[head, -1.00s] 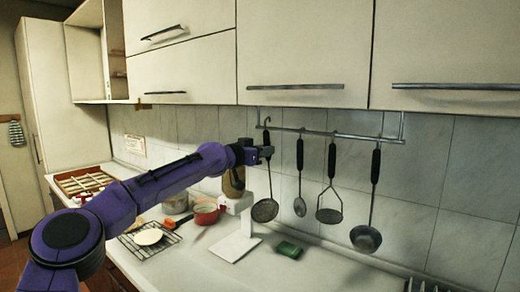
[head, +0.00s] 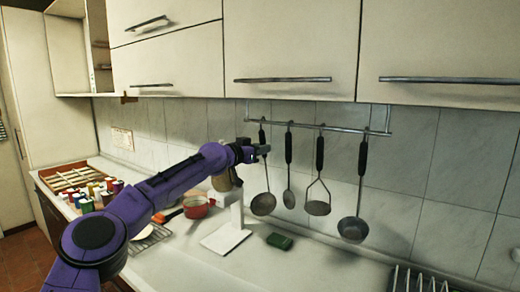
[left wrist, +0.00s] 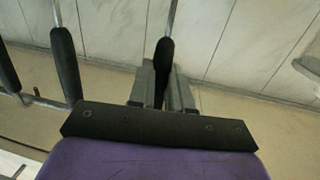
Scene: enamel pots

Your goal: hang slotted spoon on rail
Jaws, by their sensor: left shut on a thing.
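The slotted spoon (head: 263,204), with a round dark head, hangs down at the left of a row of utensils. My left gripper (head: 263,150) is shut on its black handle; the left wrist view shows the two fingers (left wrist: 162,92) on either side of that handle (left wrist: 164,58). The metal rail (head: 340,130) runs along the tiled wall under the cabinets. The top of the spoon's handle is at the rail's height near its left end. I cannot tell whether its hook is over the rail or in front of it. My right gripper is not in view.
A spoon (head: 288,198), a masher (head: 318,207) and a ladle (head: 353,229) hang to the right, close by. Cabinets (head: 290,45) overhang the rail.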

